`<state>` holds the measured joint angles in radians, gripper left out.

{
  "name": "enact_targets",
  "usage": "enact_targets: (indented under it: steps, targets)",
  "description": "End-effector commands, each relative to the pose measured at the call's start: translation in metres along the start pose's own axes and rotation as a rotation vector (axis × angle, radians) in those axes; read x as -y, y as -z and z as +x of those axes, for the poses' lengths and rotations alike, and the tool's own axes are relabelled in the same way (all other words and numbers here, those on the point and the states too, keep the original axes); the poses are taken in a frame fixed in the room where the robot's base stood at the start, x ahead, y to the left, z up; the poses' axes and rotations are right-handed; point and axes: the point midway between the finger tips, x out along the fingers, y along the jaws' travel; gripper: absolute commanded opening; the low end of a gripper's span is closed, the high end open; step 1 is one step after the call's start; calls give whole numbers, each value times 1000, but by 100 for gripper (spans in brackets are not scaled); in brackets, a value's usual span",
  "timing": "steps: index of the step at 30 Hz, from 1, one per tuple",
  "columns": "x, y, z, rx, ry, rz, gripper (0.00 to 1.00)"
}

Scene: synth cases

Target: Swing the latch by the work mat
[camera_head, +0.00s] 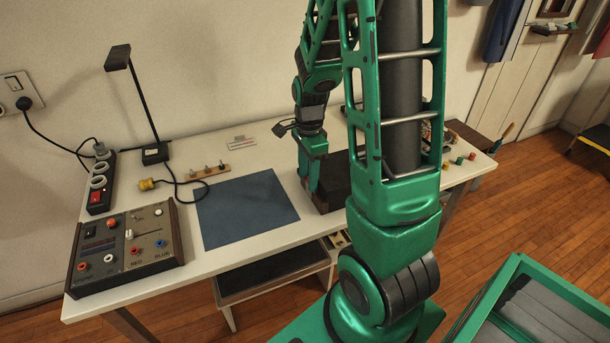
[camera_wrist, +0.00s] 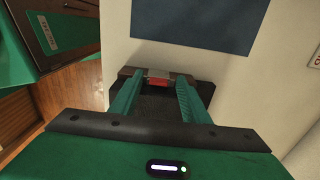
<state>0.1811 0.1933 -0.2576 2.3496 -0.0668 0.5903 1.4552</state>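The blue work mat (camera_head: 247,210) lies flat on the white table; its edge also shows at the top of the wrist view (camera_wrist: 200,22). Beside its right edge stands a dark box (camera_head: 334,188), partly hidden behind my arm. In the wrist view the dark box (camera_wrist: 157,104) carries a small metal plate with a red piece (camera_wrist: 158,82), which may be the latch. My gripper (camera_head: 311,184) points down at the box. In the wrist view its green fingers (camera_wrist: 159,79) are apart, with the red piece between their tips. I cannot tell whether they touch it.
A control panel (camera_head: 127,247), a power strip (camera_head: 101,183) and a desk lamp (camera_head: 155,153) stand at the table's left. A wooden strip with pegs (camera_head: 207,171) lies behind the mat. Small coloured pieces (camera_head: 459,160) sit at the right end. The mat is clear.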

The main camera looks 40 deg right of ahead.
Motion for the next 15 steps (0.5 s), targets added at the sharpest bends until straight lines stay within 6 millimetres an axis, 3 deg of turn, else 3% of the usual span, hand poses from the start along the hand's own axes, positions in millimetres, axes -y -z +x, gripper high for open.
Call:
enact_targets:
  steps: [7, 15]
  targets:
    - [1, 0, -12, 0, 2, -1, 42]
    - [2, 0, -61, 0, 5, -1, 42]
